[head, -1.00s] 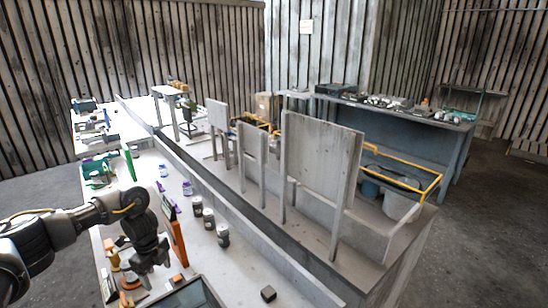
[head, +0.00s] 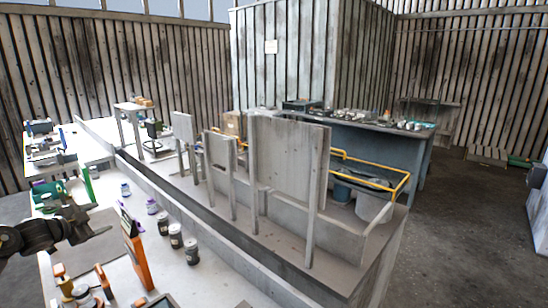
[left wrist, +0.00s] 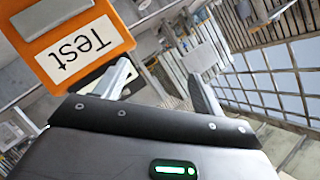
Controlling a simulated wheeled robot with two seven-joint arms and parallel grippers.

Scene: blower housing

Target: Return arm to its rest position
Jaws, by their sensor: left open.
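My left arm comes in from the left in the head view. My left gripper (head: 97,216) is held above the white bench at the left, with its fingers apart and nothing between them. In the left wrist view the gripper (left wrist: 162,82) also shows open and empty. An orange panel (head: 137,252) stands upright on the bench, to the right of and below the gripper in the head view. In the left wrist view an orange panel marked "Test" (left wrist: 110,36) appears beyond the left finger, with no contact visible. My right gripper is not in view.
Several dark jars (head: 176,236) stand on the white bench (head: 215,280) beside the orange panel. Grey upright boards (head: 285,160) stand on a counter beyond it. Purple-capped bottles (head: 152,207) stand farther back.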

